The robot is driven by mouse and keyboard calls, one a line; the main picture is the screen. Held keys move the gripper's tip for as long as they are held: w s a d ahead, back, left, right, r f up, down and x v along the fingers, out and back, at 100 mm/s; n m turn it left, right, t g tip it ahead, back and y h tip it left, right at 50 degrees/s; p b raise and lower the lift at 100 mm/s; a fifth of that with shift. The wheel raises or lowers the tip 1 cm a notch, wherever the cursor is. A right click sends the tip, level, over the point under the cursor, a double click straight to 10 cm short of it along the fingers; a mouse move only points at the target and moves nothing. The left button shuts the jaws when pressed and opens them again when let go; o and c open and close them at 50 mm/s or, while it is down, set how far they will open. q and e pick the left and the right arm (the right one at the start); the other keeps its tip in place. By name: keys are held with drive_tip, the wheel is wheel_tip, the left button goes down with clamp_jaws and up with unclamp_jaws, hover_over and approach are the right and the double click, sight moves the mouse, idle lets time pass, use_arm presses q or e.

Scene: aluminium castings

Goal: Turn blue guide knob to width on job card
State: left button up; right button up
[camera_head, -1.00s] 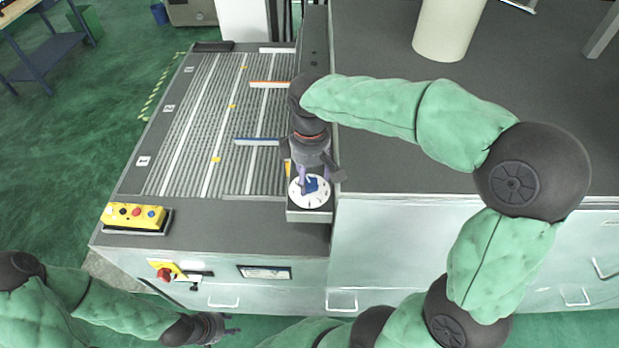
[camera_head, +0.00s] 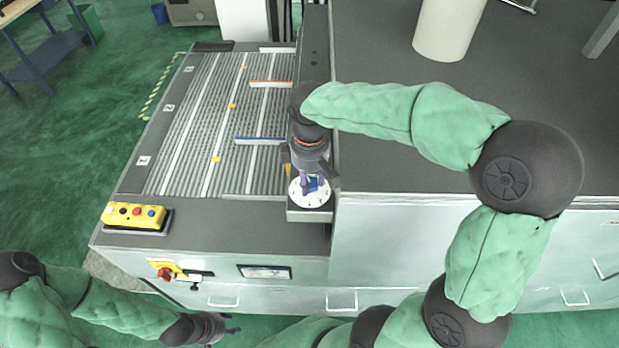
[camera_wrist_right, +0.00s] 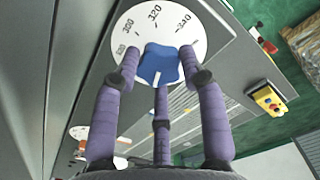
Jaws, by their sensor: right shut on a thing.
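The blue guide knob (camera_wrist_right: 160,64) sits on a white round dial (camera_wrist_right: 188,20) with printed numbers; 300, 320 and 340 are legible in the right wrist view. A white line marks the knob's near side. My right gripper (camera_wrist_right: 160,75) has its purple fingers closed around the knob. In the head view my right gripper (camera_head: 314,184) covers much of the knob, and the dial (camera_head: 310,200) shows below it. A small framed card (camera_head: 265,272) is on the machine's front; its text is too small to read. My left gripper (camera_head: 232,325) is low at the left, away from the machine.
A ribbed roller bed (camera_head: 205,125) carries a blue-edged guide (camera_head: 258,141) and an orange-edged guide (camera_head: 270,84). A yellow button box (camera_head: 134,215) stands at its front left corner. A red knob on a yellow plate (camera_head: 165,273) is on the front panel. A pale cylinder (camera_head: 445,28) stands at the back right.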

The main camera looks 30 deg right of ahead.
sight(310, 183)
drive_tip(key=shift+m, duration=0.3)
drive_tip(key=o, duration=1.2)
drive_tip(key=shift+r, duration=0.1)
wheel_tip(310, 183, up, 12)
drive_tip(key=shift+f, duration=0.1)
